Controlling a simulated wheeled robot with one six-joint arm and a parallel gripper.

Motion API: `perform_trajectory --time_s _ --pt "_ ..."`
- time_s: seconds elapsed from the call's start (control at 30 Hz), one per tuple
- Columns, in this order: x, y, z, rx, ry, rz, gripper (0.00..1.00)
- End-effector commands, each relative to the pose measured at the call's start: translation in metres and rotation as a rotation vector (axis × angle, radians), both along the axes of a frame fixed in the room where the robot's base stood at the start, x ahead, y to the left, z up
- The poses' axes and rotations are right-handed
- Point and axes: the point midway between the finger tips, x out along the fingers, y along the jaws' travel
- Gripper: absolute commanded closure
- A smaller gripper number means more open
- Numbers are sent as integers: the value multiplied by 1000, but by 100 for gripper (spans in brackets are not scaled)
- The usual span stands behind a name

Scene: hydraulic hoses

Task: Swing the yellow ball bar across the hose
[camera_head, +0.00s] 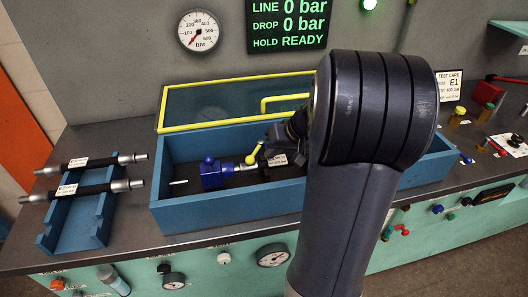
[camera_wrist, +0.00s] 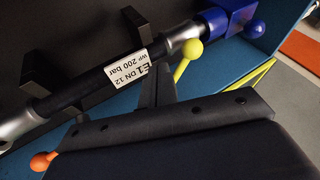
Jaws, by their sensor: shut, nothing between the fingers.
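The yellow ball bar (camera_head: 254,155) is in the blue trough, near the blue end block (camera_head: 211,174). In the wrist view its yellow ball (camera_wrist: 193,48) overlaps the metal end of the hose, and its short bar slants down from there. The black hose (camera_wrist: 75,92) has a white label reading E1 DN 12, WP 200 bar, and runs to the blue block (camera_wrist: 228,20). My gripper (camera_wrist: 155,85) is shut and empty beside the hose, close to the yellow bar; contact cannot be told. In the head view my arm hides much of the gripper and the hose's right part.
A yellow-framed clear lid (camera_head: 215,103) stands raised behind the trough (camera_head: 215,222). An orange ball (camera_wrist: 42,161) shows low in the wrist view. A blue rack (camera_head: 75,238) with two labelled hoses is at the left. The display reads 0 bar, HOLD READY.

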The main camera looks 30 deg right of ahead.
Motion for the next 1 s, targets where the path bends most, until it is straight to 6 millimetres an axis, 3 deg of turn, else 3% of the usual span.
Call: perform_trajectory --time_s 0.1,0.27,1.0 --pt "4 15 0 -2 0 4 100" --pt "7 23 -3 -1 -1 0 100" --pt "9 28 -4 -1 -1 -58 100"
